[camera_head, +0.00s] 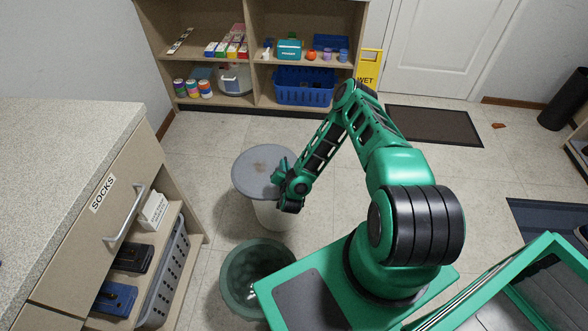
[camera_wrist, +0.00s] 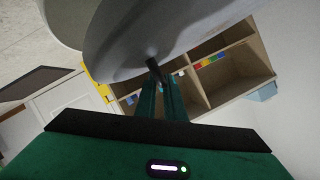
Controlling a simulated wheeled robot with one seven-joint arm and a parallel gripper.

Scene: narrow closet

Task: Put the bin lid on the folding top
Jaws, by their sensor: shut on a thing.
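The bin lid (camera_head: 262,168) is a flat grey disc in the head view. My gripper (camera_head: 281,174) is at its right edge. In the wrist view the lid (camera_wrist: 190,30) fills the upper middle, and the fingers of my gripper (camera_wrist: 157,85) are shut on its small dark knob. The lid appears held in the air over a pale round container (camera_head: 268,215), whose top it hides.
An open green bin (camera_head: 258,282) stands on the floor below the pale container. A drawer marked SOCKS (camera_head: 105,190) and open shelves lie under the counter. A wooden shelf unit (camera_head: 255,85), a yellow wet-floor sign (camera_head: 369,69) and a dark mat (camera_head: 433,124) are behind.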

